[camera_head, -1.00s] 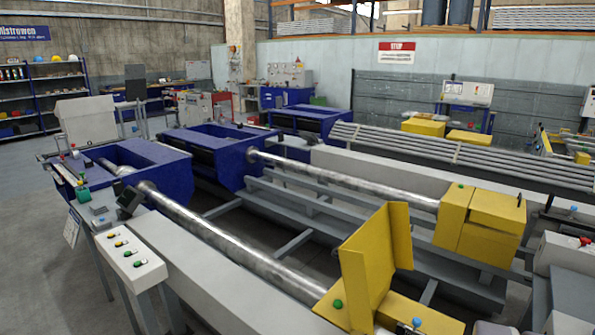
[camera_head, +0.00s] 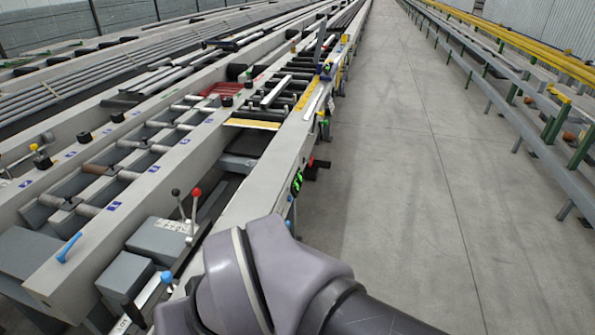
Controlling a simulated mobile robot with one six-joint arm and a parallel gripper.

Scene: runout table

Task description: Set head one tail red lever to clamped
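A red-knobbed lever (camera_head: 196,194) stands on the near end of the runout table, at the lower left of centre. Its thin rod leans slightly and rises from beside a grey box (camera_head: 160,240). A black-knobbed lever (camera_head: 177,194) stands just left of it. I cannot tell which setting the red lever is in. My grey arm crosses the bottom of the view, just right of and nearer than the levers. My gripper is not in view.
A blue handle (camera_head: 69,247) lies on the left beam, and another blue-tipped handle (camera_head: 166,277) is close to my arm. The long runout table (camera_head: 240,170) runs away to the upper right. A clear concrete aisle (camera_head: 400,150) lies to its right, bounded by yellow-topped rails (camera_head: 520,60).

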